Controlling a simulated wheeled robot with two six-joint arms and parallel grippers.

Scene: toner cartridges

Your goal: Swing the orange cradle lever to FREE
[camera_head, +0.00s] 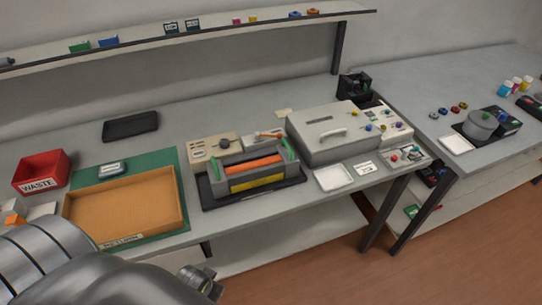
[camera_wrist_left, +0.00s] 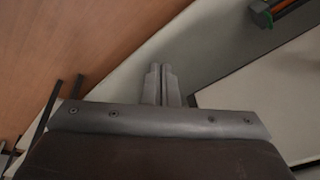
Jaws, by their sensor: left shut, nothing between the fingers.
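The dark cradle (camera_head: 206,193) stands on the bench in the middle of the head view. It holds an orange roller (camera_head: 254,165) and a yellow one (camera_head: 258,182), with green end levers (camera_head: 288,149). Behind it, a small pale panel carries an orange lever (camera_head: 270,134); its marks are too small to read. A corner of the cradle also shows at the top right of the left wrist view (camera_wrist_left: 262,13). My left gripper (camera_wrist_left: 161,68) is shut and empty, over the bench front, apart from the cradle. It also shows at the bottom of the head view (camera_head: 204,283).
A tan tray (camera_head: 181,208) on a green mat lies left of the cradle, with a red WASTE bin (camera_head: 41,171) beyond. A grey boxy machine (camera_head: 322,132) stands right of the cradle. A shelf (camera_head: 200,38) runs above the back. Bare bench lies before the cradle.

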